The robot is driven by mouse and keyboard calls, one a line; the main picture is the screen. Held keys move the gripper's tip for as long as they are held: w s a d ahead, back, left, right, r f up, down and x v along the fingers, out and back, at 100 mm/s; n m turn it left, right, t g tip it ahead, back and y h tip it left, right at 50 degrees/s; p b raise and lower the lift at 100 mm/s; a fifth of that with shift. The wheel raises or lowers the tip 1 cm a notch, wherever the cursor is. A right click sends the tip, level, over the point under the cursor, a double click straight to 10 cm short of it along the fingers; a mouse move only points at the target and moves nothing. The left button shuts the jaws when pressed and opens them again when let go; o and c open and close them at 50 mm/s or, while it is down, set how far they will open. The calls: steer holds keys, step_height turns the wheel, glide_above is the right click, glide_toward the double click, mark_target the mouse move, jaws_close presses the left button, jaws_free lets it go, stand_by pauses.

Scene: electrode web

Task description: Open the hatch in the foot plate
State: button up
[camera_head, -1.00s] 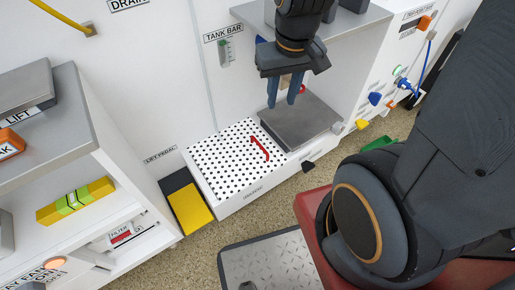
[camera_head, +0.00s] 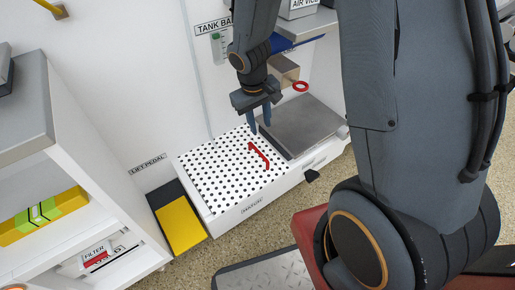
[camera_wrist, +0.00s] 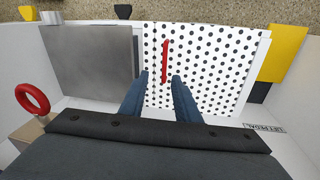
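A white plate with black holes (camera_head: 205,178) lies low against the wall, in a white frame. It also shows in the wrist view (camera_wrist: 215,50). A red bar handle (camera_head: 259,156) is on it, near its right side; in the wrist view the handle (camera_wrist: 165,60) runs lengthwise, its near end between my fingertips. My gripper (camera_head: 260,128) is open and empty, pointing down. In the wrist view its blue fingertips (camera_wrist: 160,76) stand apart. I cannot tell their exact height above the handle. The plate lies flat in its frame.
A smooth grey plate (camera_head: 300,125) adjoins the perforated one. A yellow lift pedal (camera_head: 180,225) stands to its left. A red ring (camera_head: 300,86) is behind, near the shelf. A white shelf unit (camera_head: 110,185) stands at left; a diamond-pattern metal plate (camera_head: 262,275) lies in front.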

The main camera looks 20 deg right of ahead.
steer(key=n, duration=0.1)
glide_toward(259, 151)
steer(key=shift+g, duration=0.3)
steer(key=f+b, duration=0.1)
steer(key=f, duration=0.1)
steer(key=f+b, duration=0.1)
steer(key=f, duration=0.2)
steer(key=f+b, duration=0.2)
steer(key=shift+w+d+f, duration=0.25)
steer(key=shift+w+d, duration=0.15)
jaws_close()
